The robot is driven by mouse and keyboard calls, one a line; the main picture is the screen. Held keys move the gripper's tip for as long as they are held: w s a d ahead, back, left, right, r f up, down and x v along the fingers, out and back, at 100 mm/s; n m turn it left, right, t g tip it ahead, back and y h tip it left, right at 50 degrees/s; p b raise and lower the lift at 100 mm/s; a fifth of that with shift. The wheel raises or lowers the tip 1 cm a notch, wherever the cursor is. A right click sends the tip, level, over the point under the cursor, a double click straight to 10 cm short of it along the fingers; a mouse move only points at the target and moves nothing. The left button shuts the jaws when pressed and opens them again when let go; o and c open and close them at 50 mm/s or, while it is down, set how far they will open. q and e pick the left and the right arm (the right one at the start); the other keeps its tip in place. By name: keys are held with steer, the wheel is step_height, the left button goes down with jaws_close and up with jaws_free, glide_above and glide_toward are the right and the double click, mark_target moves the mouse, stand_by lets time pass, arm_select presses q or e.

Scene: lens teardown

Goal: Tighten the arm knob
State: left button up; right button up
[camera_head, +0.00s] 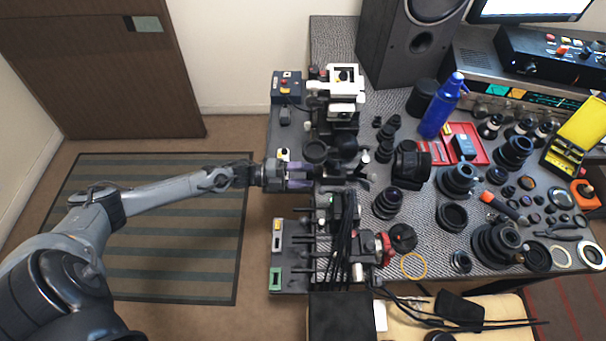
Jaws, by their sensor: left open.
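My left gripper (300,175) reaches in from the left at the table's left edge. Its jaws are open and point right toward a black articulated fixture (345,160) with dark round parts. The arm knob cannot be picked out clearly; a dark round part (316,151) sits just above and to the right of the fingers. I cannot tell whether the fingers touch anything. My right gripper is not in view.
A white and black stand (344,82) is behind the fixture. Black cables (343,240) and a red-ringed device (383,248) lie in front. Lenses, rings and a blue bottle (443,106) crowd the table's right side. The striped mat (185,260) on the floor is clear.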

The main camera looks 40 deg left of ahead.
arm_select(q)
steer(key=p+v, duration=0.2)
steer(key=v, duration=0.9)
steer(key=shift+d, duration=0.1)
